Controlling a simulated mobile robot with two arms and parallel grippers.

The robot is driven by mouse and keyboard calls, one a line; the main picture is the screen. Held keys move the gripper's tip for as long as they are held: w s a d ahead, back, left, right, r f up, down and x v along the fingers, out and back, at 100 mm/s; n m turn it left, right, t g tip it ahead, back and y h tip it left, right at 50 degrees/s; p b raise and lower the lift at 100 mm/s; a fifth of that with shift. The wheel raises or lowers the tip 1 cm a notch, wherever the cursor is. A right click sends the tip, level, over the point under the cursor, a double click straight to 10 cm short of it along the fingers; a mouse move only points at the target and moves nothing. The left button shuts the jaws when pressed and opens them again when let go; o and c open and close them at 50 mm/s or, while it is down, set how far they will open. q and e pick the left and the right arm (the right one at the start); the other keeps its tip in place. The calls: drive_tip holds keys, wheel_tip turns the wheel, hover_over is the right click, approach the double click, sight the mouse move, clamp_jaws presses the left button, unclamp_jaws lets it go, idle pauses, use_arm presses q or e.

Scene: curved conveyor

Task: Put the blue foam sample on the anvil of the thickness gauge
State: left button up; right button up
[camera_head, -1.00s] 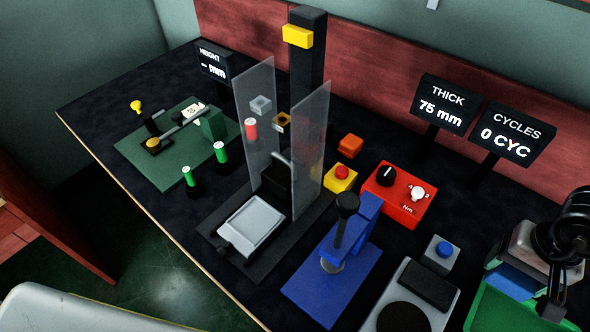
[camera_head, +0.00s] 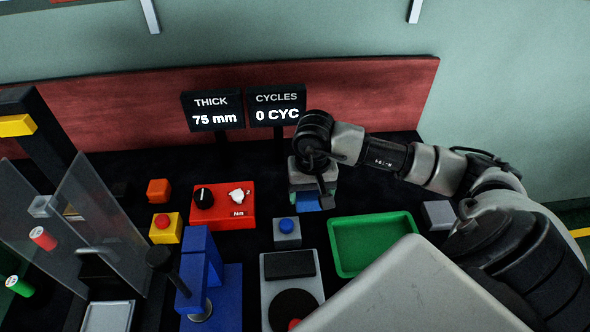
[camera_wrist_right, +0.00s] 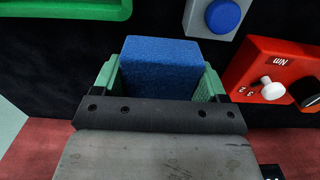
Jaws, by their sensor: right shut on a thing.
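The blue foam sample (camera_wrist_right: 160,66) is a rough block between the green fingers of my right gripper (camera_wrist_right: 160,82), which is shut on it in the right wrist view. In the head view the foam (camera_head: 307,203) shows as a small blue patch below my right gripper (camera_head: 309,190), behind the blue-button box. How far it is above the table I cannot tell. The blue stand (camera_head: 195,262) with a black-headed plunger looks like the thickness gauge. Its small silver anvil (camera_head: 202,313) is partly visible at the lower left, and no foam shows on it. My left gripper is not in view.
A green tray (camera_head: 408,221) lies right of the gauge. Clear upright panels (camera_head: 92,205) stand left. The THICK display (camera_head: 212,113) reads 75 mm.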

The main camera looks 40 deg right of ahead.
drive_tip(key=w+f, duration=0.1)
drive_tip(key=w+a+f, duration=0.1)
drive_tip(key=w, duration=0.1)
drive_tip(key=shift+w+f, duration=0.1)
drive_tip(key=shift+w, duration=0.15)
wheel_tip(320, 180, down, 4)
drive_tip(key=shift+f+p, duration=0.1)
drive_tip(key=shift+p, duration=0.2)
drive_tip(key=shift+f, duration=0.15)
drive_tip(key=o, duration=1)
drive_tip(key=shift+c, duration=0.2)
